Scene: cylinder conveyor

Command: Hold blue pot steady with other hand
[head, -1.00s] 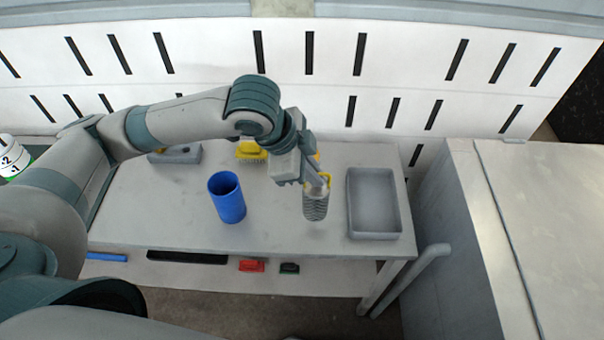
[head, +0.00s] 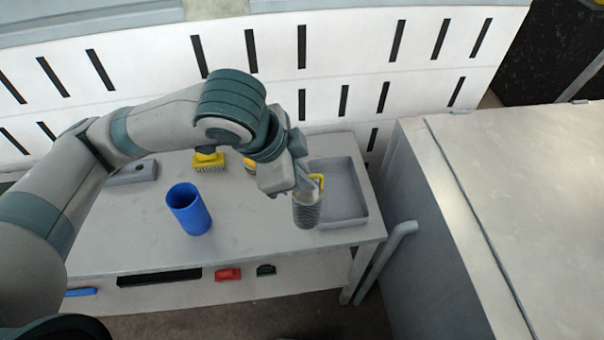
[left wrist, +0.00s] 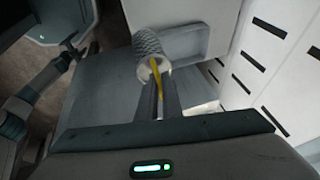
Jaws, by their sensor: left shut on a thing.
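The blue pot (head: 189,211) is an open blue cylinder standing upright on the grey table, left of my left gripper in the head view. My left gripper (head: 305,186) is shut on a ridged grey cylinder (head: 306,211) with a yellow handle-like part (head: 318,182). The cylinder hangs below the fingers, just in front of the grey tray, and is apart from the pot. It also shows beyond the fingers in the left wrist view (left wrist: 150,43). My right arm seems to show at the left of the left wrist view; its jaws are too unclear to read.
A grey tray (head: 358,216) stands at the table's right end. A yellow brush-like thing (head: 208,161) and a grey block (head: 132,172) lie at the back. Red (head: 228,274) and green (head: 266,270) items sit on the lower shelf. A large grey cabinet (head: 500,180) stands right.

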